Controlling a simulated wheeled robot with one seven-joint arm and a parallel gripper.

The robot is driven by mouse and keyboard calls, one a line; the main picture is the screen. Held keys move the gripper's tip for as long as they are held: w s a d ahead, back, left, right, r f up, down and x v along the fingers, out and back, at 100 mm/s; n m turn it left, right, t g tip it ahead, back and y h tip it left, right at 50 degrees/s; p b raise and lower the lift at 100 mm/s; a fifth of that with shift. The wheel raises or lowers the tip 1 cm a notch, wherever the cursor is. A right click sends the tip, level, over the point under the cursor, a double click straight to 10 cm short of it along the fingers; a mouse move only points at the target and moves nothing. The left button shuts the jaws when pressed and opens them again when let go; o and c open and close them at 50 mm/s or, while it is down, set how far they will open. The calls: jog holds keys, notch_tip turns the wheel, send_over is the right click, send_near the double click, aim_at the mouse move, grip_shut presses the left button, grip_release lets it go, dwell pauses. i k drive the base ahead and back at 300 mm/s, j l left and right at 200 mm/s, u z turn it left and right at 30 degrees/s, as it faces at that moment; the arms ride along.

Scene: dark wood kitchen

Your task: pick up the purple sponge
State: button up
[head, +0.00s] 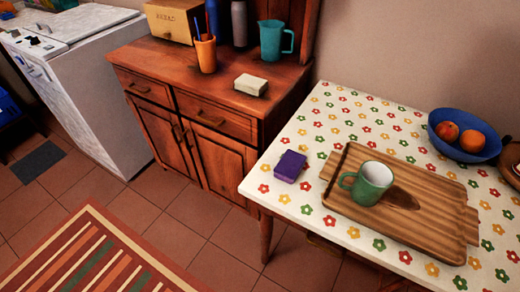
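The purple sponge (290,166) lies flat on the flowered tablecloth of the table (285,207), near the table's left edge. It is a small block, left of the wooden tray and apart from it. My gripper is not in view.
A wooden tray (440,237) with a green mug (373,186) is just right of the sponge. A blue bowl (449,145) of fruit stands at the back right. A wooden cabinet (222,120) behind the table holds a pale block (251,84), an orange cup (206,55) and a teal pitcher (271,40). Tiled floor lies left.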

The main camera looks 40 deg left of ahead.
aim_at(287, 170)
jog(key=u, duration=0.95)
